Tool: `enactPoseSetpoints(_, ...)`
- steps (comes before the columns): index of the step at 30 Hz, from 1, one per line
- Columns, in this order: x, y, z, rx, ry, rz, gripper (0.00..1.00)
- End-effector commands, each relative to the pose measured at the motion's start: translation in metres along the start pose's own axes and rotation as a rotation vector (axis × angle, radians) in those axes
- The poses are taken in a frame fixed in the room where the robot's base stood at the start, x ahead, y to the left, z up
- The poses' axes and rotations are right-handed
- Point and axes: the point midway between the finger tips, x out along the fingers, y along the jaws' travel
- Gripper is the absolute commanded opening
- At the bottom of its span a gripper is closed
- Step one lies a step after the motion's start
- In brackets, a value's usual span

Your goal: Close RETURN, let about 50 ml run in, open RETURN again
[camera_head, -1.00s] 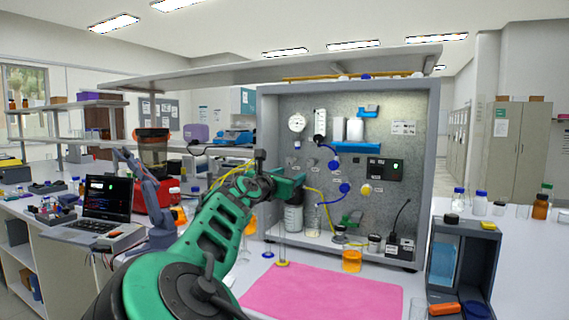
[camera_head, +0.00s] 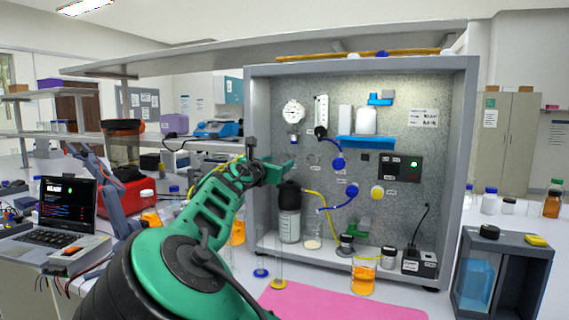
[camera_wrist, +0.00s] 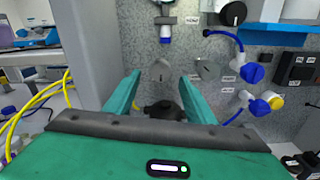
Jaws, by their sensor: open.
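The rig's upright metal panel (camera_head: 385,150) carries gauges, knobs and valves, with labels too small to read, so I cannot tell which one is RETURN. Two small grey levers, a left one (camera_wrist: 160,70) and a right one (camera_wrist: 207,69), show in the wrist view. Blue valve handles (camera_head: 338,163) and a yellow one (camera_head: 377,192) sit to their right. My gripper (camera_wrist: 160,78) is open and empty in front of the panel; the left lever appears between its fingers, apparently beyond them. A graduated bottle (camera_head: 289,224) with a black cap (camera_wrist: 163,110) stands below the gripper.
A beaker of orange liquid (camera_head: 363,278) and small jars stand along the rig's base. A thin cylinder (camera_head: 279,270) stands in front, near the pink mat (camera_head: 330,306). Blue and yellow tubes hang on the panel. The rig's left side wall (camera_head: 259,160) is close to my arm.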

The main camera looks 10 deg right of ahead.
Motion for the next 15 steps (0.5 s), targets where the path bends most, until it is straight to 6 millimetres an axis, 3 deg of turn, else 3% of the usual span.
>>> enactPoseSetpoints(7,0.041,-0.001,0.000,0.000,-0.001,-0.001,0.50)
enactPoseSetpoints(15,0.065,0.000,0.000,-0.001,0.000,0.000,0.50)
